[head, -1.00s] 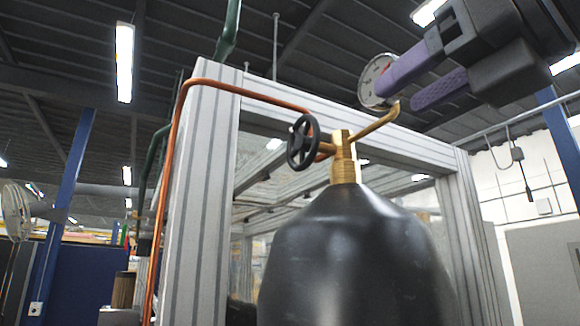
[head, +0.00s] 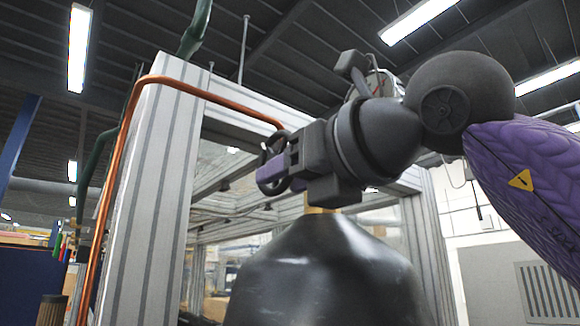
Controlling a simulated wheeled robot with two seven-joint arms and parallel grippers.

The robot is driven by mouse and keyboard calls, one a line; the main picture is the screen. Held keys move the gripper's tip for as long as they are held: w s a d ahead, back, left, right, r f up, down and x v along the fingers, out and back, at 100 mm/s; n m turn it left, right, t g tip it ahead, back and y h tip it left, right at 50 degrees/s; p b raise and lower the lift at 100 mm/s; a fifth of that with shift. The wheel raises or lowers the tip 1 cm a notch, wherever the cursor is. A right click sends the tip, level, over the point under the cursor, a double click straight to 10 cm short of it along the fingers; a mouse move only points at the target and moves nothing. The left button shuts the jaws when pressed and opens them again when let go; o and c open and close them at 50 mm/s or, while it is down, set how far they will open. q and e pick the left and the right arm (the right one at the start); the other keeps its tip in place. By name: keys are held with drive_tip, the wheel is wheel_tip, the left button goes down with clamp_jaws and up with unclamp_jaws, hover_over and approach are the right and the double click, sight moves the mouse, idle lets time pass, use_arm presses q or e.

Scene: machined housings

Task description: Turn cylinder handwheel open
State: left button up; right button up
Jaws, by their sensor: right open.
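My left gripper is not in view.
A grey aluminium frame (head: 150,190) surrounds the cylinder, with an upright post close to the left of the handwheel. A copper pipe (head: 112,190) runs along this frame. A round gauge (head: 381,82) is partly hidden behind my right arm.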

drive_tip(key=shift+w+a, duration=0.1)
drive_tip(key=shift+a, duration=0.05)
clamp_jaws()
drive_tip(key=shift+r+g+p, duration=0.25)
drive_tip(key=shift+g+p, duration=0.05)
drive_tip(key=shift+p, duration=0.5)
drive_tip(key=g+h+p, duration=0.1)
drive_tip(key=p, duration=0.1)
drive_tip(key=r+g+h+p, duration=0.1)
drive_tip(key=p, duration=0.2)
drive_tip(key=g+h+p, duration=0.1)
drive_tip(key=p, duration=0.2)
drive_tip(key=shift+s+d+r+g, duration=0.25)
drive_tip(key=shift+s+d+g, duration=0.05)
drive_tip(key=shift+s+g, duration=0.1)
drive_tip(key=shift+g+h+p, duration=0.6)
drive_tip(key=shift+g+p, duration=0.1)
drive_tip(key=shift+p, duration=0.2)
unclamp_jaws()
drive_tip(key=shift+f, duration=0.15)
drive_tip(key=shift+s+d, duration=0.1)
